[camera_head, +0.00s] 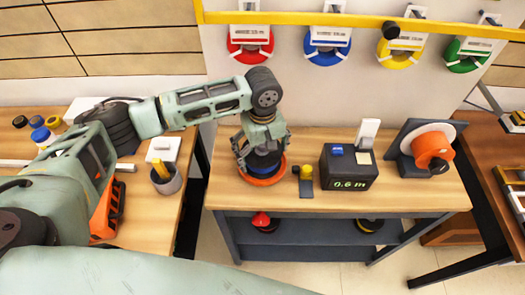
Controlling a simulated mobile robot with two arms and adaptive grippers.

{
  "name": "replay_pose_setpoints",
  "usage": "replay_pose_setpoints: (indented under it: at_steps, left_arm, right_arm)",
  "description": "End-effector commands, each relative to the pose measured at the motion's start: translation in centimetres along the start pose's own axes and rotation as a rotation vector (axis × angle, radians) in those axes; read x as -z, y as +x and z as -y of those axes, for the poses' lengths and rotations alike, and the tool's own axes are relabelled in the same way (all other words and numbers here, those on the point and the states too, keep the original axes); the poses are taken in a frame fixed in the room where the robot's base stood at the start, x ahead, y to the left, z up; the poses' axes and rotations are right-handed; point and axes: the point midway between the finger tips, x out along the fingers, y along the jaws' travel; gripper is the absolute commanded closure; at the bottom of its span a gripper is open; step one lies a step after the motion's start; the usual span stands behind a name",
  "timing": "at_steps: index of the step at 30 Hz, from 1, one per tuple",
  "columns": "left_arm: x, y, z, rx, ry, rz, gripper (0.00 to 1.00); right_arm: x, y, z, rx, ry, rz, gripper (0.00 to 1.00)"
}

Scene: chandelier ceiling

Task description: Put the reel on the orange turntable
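My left gripper (261,157) points down over the orange turntable (263,181) on the middle bench. A dark reel with some blue (265,167) shows below the gripper, at or just above the turntable. The gripper's fingers are close around the reel's upper part and hide much of it. I cannot tell whether they press on it, nor whether the reel rests fully on the turntable. My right gripper is not in view.
Right of the turntable are a small yellow-and-black part (306,182), a black meter box (348,168) and an orange spool on a stand (432,150). Coloured reels hang on the wall under a yellow rail (360,20). A cup (167,180) stands on the left bench.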

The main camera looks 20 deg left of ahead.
Motion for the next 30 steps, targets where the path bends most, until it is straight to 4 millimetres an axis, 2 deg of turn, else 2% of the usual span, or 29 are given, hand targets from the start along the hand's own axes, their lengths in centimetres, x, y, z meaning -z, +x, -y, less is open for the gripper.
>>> replay_pose_setpoints:
  at_steps: [14,17,24,30]
  left_arm:
    - [0.1,-0.6,0.0,-0.002,0.0,-0.003,0.0]
    - [0.1,-1.8,-0.1,-0.003,0.0,-0.003,0.0]
    - [0.1,-7.0,-0.1,-0.004,0.001,-0.003,0.0]
    - [0.0,-10.5,-0.1,-0.002,0.0,-0.002,0.0]
  right_arm:
    - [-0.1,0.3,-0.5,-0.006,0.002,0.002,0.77]
    - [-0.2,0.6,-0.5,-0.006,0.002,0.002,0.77]
    - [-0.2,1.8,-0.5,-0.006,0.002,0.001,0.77]
    - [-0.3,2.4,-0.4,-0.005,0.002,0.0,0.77]
